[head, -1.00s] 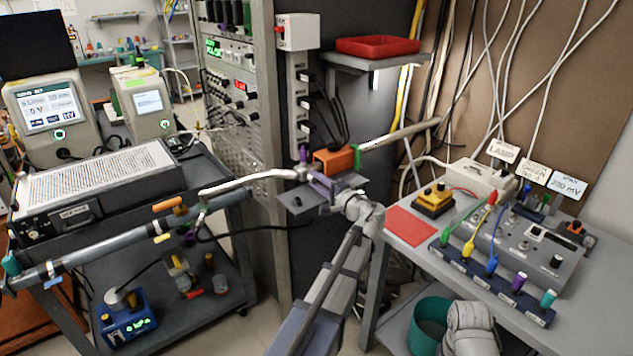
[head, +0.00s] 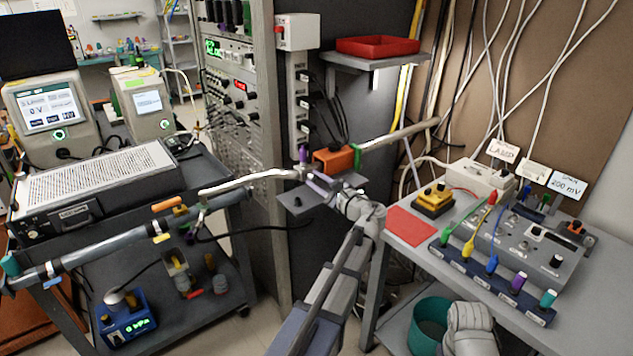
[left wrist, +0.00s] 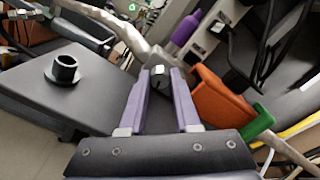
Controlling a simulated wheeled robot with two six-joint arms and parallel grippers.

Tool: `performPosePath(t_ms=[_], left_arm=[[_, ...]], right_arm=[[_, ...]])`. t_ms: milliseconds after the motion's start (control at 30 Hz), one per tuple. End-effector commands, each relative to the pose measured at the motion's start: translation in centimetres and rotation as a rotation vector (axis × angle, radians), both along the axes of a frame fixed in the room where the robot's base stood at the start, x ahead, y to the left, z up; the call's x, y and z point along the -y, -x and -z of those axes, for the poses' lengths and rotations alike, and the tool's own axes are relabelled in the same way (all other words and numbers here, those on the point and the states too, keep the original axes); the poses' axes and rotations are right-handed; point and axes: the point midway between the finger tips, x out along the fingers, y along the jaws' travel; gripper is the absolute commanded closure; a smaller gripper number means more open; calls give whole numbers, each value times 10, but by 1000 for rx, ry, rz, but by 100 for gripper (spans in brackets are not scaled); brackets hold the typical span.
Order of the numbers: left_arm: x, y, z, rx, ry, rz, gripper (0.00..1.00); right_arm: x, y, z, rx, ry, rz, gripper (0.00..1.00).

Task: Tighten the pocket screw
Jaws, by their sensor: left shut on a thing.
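My left gripper (head: 313,181) reaches up from the lower middle of the head view to the metal beam fittings in front of the rack. In the left wrist view its two purple fingers (left wrist: 160,78) are shut on a small dark screw head (left wrist: 159,71) with a pale face, which I take to be the pocket screw. The screw's shaft is hidden. A grey plate (left wrist: 75,95) with a black ring (left wrist: 65,67) is left of the fingers. The screw is too small to make out in the head view. My right gripper is not in view.
An orange block (head: 333,160) with a green lever (head: 357,155) and a purple knob (head: 303,153) sit close to the gripper. A pale pipe (head: 245,182) runs left. A red tray (head: 377,46) is on the shelf above. The bench (head: 405,258) at right holds instruments.

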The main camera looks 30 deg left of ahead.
Motion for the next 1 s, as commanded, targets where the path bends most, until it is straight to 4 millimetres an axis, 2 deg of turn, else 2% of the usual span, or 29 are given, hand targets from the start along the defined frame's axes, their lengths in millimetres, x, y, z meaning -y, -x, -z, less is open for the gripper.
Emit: performPosePath(t_ms=[300, 833, 867, 1000], left_arm=[[0, 0, 1, -98, -39, 0, 100], [0, 0, 1, -117, -46, 0, 100], [0, 0, 1, -117, -46, 0, 68], [0, 0, 1, -117, -46, 0, 52]], right_arm=[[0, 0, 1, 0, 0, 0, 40], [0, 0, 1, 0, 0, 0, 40], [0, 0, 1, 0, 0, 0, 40], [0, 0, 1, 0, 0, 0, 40]])
